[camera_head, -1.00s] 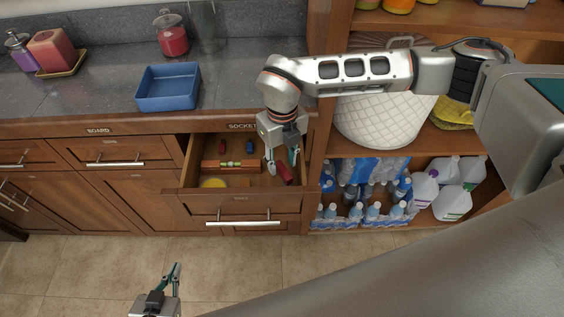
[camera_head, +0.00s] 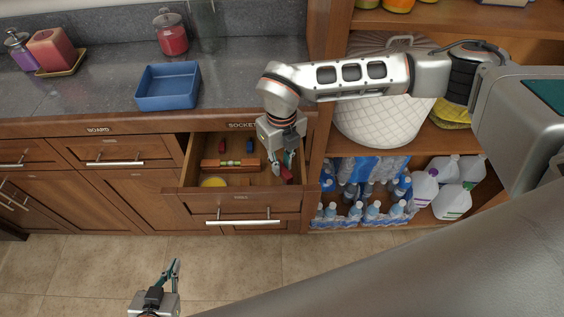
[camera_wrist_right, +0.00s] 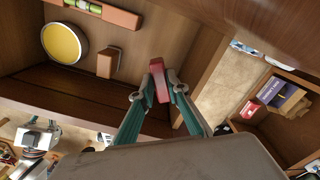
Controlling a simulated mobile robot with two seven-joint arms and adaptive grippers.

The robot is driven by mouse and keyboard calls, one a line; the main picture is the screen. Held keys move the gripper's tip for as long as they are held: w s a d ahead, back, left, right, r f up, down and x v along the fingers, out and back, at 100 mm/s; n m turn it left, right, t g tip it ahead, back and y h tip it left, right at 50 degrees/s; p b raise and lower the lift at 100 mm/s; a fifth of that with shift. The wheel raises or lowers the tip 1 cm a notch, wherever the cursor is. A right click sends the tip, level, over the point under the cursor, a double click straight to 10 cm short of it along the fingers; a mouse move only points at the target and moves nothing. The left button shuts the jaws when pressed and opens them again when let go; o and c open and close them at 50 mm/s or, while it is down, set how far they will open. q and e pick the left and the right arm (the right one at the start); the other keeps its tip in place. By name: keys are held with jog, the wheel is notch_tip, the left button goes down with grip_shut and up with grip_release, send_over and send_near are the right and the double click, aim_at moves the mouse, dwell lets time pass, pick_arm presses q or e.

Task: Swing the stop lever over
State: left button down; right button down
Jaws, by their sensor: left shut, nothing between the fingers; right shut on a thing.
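An open drawer (camera_head: 236,199) stands under the counter. My right gripper (camera_head: 282,162) reaches down into its right side. In the right wrist view, its fingers are shut on a red piece (camera_wrist_right: 161,84), whose end shows between the fingertips. The red piece (camera_head: 286,174) also shows in the head view at the drawer's right front. A small wooden block (camera_wrist_right: 110,62) stands beside it near the drawer wall. I cannot tell for certain which piece is the stop lever. My left gripper (camera_head: 171,272) is shut and empty above the floor, well away from the drawer.
The drawer also holds a level with a green vial (camera_head: 231,163), a yellow round thing (camera_head: 213,182) and small red and blue pieces. A blue tray (camera_head: 168,102) sits on the counter. A shelf with bottled water (camera_head: 371,211) and jugs stands close to the right.

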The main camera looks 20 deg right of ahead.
jog(key=n, duration=0.3)
jog(key=shift+s+a, duration=0.15)
jog(key=shift+a, duration=0.2)
jog(key=shift+s+a+n, duration=0.1)
jog(key=shift+a+n, duration=0.05)
jog(key=shift+n, duration=0.55)
jog(key=shift+s+a+n, duration=0.1)
jog(key=shift+a+n, duration=0.05)
jog(key=shift+n, duration=0.55)
jog(key=c, duration=2)
grip_release()
jog(key=shift+o, duration=0.2)
jog(key=shift+r, duration=0.1)
notch_tip(320, 180, up, 12)
